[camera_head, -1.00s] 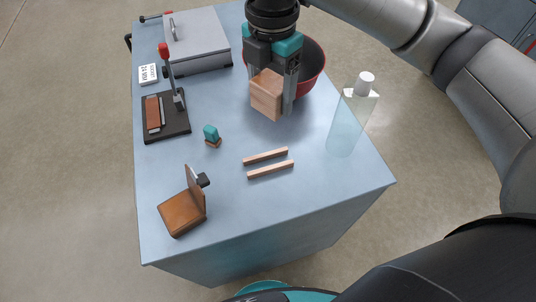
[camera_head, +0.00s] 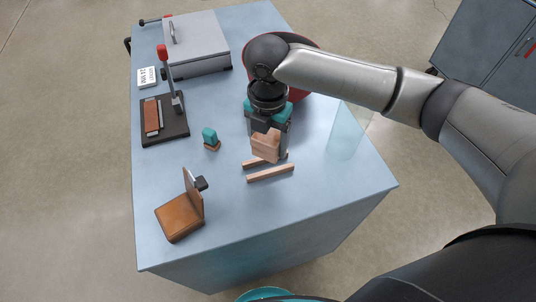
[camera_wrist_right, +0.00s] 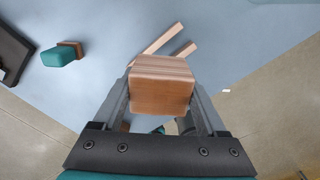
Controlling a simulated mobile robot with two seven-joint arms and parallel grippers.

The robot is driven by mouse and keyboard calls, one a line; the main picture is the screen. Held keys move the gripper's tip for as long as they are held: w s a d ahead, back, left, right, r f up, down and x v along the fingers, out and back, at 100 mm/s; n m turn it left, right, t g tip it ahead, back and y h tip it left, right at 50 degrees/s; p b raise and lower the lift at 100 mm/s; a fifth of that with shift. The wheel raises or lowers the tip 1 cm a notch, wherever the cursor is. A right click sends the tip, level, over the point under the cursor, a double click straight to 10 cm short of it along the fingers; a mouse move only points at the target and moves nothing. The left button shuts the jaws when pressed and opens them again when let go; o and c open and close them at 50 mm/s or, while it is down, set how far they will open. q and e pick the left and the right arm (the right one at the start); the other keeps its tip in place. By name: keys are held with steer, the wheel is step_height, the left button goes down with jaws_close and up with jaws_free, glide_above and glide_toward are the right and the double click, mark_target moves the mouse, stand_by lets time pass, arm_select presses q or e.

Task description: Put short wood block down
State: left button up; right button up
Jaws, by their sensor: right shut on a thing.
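The short wood block (camera_head: 266,146) is held between the fingers of my right gripper (camera_head: 268,150), over the table beside two thin wood strips. It fills the space between the fingers in the right wrist view (camera_wrist_right: 161,84). The far strip (camera_head: 251,163) is partly hidden by the block and gripper. The near strip (camera_head: 270,173) lies in full view. Both strips also show beyond the block in the right wrist view. I cannot tell whether the block touches the far strip. My left gripper is not in view.
A teal-topped stamp (camera_head: 210,138) stands left of the strips. A brown wooden stand (camera_head: 180,218) is at the front left. A red bowl (camera_head: 312,84), a grey box (camera_head: 196,48) and a clamp board (camera_head: 176,130) stand farther back.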

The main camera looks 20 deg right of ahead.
mark_target(268, 135)
steer(key=shift+f+b, duration=0.35)
steer(key=shift+f, duration=2.05)
steer(key=shift+f, duration=0.1)
steer(key=o, duration=1.4)
steer(key=shift+c, duration=0.2)
step_height(268, 135, up, 12)
steer(key=shift+r+p, duration=0.1)
steer(key=shift+p, duration=0.85)
